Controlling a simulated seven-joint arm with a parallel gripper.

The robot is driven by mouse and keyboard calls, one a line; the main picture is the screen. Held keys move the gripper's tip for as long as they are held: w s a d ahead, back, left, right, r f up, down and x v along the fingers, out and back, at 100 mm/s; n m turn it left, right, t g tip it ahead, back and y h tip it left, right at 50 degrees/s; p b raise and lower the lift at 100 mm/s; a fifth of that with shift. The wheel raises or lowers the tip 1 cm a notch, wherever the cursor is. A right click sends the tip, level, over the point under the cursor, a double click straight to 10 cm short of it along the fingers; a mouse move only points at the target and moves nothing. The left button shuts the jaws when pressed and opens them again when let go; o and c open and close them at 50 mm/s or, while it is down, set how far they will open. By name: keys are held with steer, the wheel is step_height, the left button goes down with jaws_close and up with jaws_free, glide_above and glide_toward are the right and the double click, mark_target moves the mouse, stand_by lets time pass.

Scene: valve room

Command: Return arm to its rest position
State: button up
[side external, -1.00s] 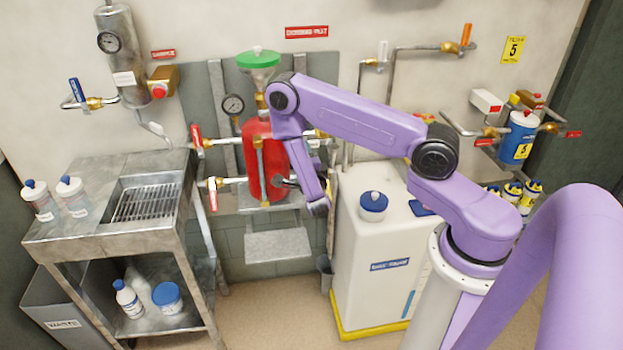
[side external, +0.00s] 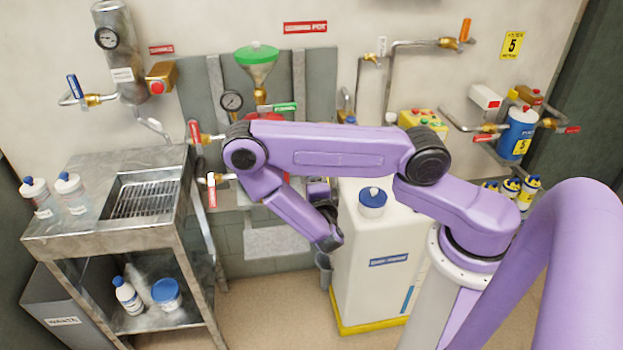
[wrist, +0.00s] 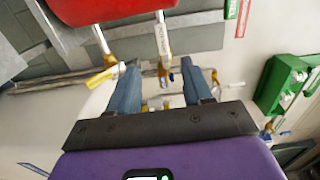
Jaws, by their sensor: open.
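My gripper (wrist: 160,72) shows in the wrist view with its two blue-grey fingers spread apart and nothing between them. In the side view my purple arm is bent in front of the red tank, and the fingers are hard to make out behind the wrist. The red tank (wrist: 108,8) is at the top of the wrist view, beyond the fingers and apart from them. In the side view the arm hides most of it.
A metal sink bench (side external: 105,235) is at left. A white container with a blue cap (side external: 372,200) stands beside my wrist. Valve pipes (side external: 400,45) line the wall.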

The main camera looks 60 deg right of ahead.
steer(key=s+r+m+g+h, duration=0.1)
steer(key=s+r+m+g, duration=0.3)
steer(key=m, duration=0.5)
steer(key=s+r+m+g+h, duration=0.1)
steer(key=s+r+m+g, duration=0.2)
steer(key=r+m+g, duration=0.45)
steer(key=s+a+r+m+y, duration=0.2)
steer(key=s+a+m+y, duration=0.3)
steer(key=s+m+y, duration=0.2)
steer(key=s+a+r+m+g+y, duration=0.1)
steer(key=s+a+r+m+y, duration=0.1)
steer(key=s+a+m+y, duration=0.4)
steer(key=s+m+y, duration=0.2)
steer(key=s+m, duration=0.1)
steer(key=shift+w+f, duration=0.1)
steer(key=shift+w, duration=0.05)
